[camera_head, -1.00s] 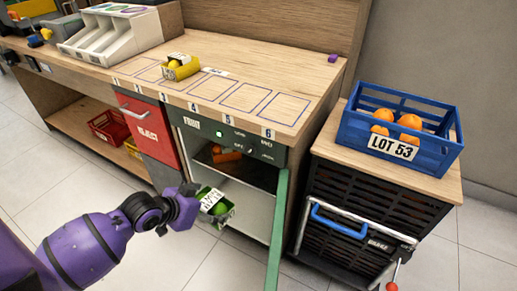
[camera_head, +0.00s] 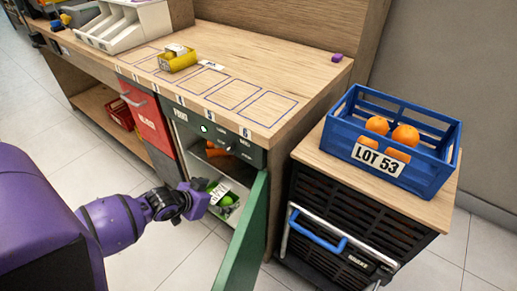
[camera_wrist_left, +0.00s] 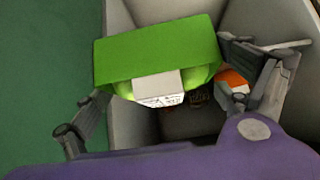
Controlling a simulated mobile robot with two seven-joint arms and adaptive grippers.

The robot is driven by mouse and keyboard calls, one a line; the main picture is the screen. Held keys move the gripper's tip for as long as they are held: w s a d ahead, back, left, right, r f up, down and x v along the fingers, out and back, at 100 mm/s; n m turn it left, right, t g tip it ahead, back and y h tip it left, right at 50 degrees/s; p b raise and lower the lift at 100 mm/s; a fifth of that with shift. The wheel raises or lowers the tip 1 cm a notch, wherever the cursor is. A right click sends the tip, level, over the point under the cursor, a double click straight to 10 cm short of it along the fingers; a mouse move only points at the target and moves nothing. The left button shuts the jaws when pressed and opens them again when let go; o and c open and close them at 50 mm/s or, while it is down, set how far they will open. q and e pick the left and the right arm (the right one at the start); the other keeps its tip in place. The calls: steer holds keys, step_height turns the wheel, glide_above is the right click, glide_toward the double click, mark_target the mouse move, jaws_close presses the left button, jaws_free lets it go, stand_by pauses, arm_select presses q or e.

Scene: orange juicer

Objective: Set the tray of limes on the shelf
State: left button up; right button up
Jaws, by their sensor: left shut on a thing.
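The small green tray of limes (camera_head: 221,200), with a white label, is at the opening of the fruit cabinet (camera_head: 222,135) below the counter. My left gripper (camera_head: 203,194) is shut on the tray. In the left wrist view the tray's green side (camera_wrist_left: 155,48) lies between the two fingers of the gripper (camera_wrist_left: 168,85), with limes (camera_wrist_left: 122,88) partly showing beneath it. Inside the cabinet is a dark upper shelf (camera_head: 238,169) with orange items on it. The lower compartment is pale and partly hidden. I cannot tell whether the tray touches any surface. My right gripper is not in view.
The green cabinet door (camera_head: 243,235) stands open to the right of the tray. A blue crate of oranges (camera_head: 425,158) sits on a dark slatted unit (camera_head: 345,205) further right. A red drawer (camera_head: 145,112) is left of the cabinet. A yellow tray (camera_head: 178,63) stands on the counter.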

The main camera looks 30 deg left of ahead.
arm_select(q)
steer(key=w, duration=0.4)
steer(key=w+b, duration=0.1)
steer(key=w, duration=0.3)
steer(key=w+d+b, duration=0.1)
steer(key=w, duration=0.4)
steer(key=w+b, duration=0.1)
steer(key=w, duration=0.4)
steer(key=shift+d, duration=0.15)
steer(key=shift+s+f, duration=0.15)
steer(key=shift+f, duration=0.1)
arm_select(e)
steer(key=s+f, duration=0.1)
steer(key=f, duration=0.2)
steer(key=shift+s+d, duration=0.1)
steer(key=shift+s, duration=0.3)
arm_select(q)
steer(key=shift+f+b, duration=0.1)
steer(key=shift+b, duration=0.2)
steer(key=o, duration=1.1)
steer(key=shift+f, duration=0.1)
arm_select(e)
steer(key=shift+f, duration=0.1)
